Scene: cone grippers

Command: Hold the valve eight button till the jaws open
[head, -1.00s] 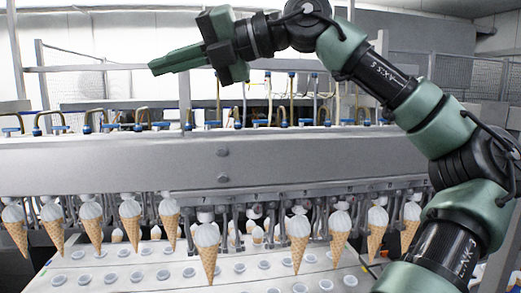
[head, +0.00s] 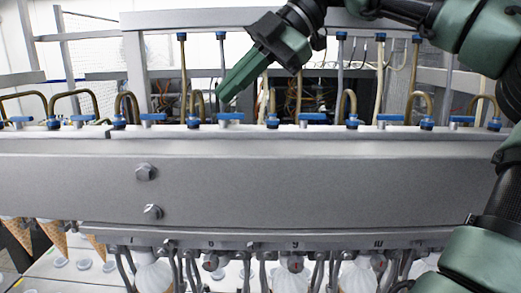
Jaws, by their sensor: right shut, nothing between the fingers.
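My right gripper (head: 224,95) is shut and empty, its tips slanting down to the left just above a blue valve handle (head: 230,117) on top of the grey beam (head: 300,180). A small gap seems to show between tips and handle; contact is not clear. Small numbers run along the beam's lower edge; the one below this handle looks like an 8 but is blurred. Under it hang grey jaws (head: 190,270) around a small red-marked part (head: 211,262); whether they are open I cannot tell. My left gripper is not in view.
More blue handles (head: 152,117) and bent brass pipes (head: 72,98) line the beam top on both sides. Posts and cables stand behind. Ice cream cones (head: 52,236) hang below the beam over a white tray (head: 60,280) with round holes. My right arm fills the right side.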

